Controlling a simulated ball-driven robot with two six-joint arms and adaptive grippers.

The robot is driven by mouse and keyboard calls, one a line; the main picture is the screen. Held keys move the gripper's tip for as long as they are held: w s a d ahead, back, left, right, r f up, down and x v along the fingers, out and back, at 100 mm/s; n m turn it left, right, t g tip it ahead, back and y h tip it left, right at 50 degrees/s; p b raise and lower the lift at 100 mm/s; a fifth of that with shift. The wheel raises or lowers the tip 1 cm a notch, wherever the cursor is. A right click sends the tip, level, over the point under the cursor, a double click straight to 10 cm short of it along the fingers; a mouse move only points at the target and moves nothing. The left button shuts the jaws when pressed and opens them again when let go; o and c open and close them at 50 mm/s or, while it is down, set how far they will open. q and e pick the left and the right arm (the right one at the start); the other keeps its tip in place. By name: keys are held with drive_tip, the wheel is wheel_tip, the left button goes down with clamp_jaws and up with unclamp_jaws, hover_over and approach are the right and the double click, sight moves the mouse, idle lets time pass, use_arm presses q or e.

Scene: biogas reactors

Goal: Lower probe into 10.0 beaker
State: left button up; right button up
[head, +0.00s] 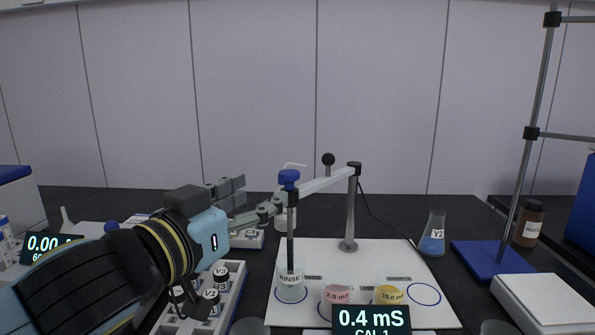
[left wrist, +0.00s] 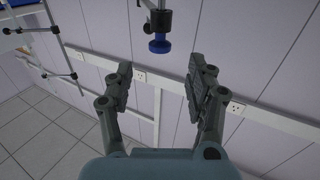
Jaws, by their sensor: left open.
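The probe (head: 290,225) is a dark upright rod with a blue cap (head: 289,178), hanging from a jointed stand arm (head: 328,181). Its lower end is in the clear RINSE beaker (head: 290,286). The 10.0 beaker (head: 388,294) holds yellow liquid, right of the pink 2.0 beaker (head: 337,294). My left gripper (head: 261,194) is open and empty, just left of the blue cap. In the left wrist view, the blue cap (left wrist: 160,46) shows beyond the open left fingers (left wrist: 163,72), with nothing between them. My right gripper is not in view.
The beakers stand on a white board (head: 400,262) with an empty blue ring at right. A meter (head: 371,319) reads 0.4 mS, CAL 1. A Y2 flask (head: 432,235) and a blue-based stand (head: 490,262) are at right.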

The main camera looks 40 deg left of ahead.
sight(284, 179)
use_arm(q)
drive_tip(key=w, duration=0.1)
drive_tip(key=w+p, duration=0.1)
drive_tip(key=w, duration=0.3)
drive_tip(key=shift+a+r, duration=0.2)
drive_tip(key=shift+r, duration=0.05)
drive_tip(key=w, duration=0.2)
drive_tip(key=w+p, duration=0.1)
drive_tip(key=shift+w+a+f, duration=0.1)
drive_tip(key=shift+w+a, duration=0.1)
drive_tip(key=shift+w, duration=0.5)
drive_tip(key=shift+f, duration=0.1)
drive_tip(key=shift+c, duration=0.3)
drive_tip(key=c, duration=0.5)
clamp_jaws()
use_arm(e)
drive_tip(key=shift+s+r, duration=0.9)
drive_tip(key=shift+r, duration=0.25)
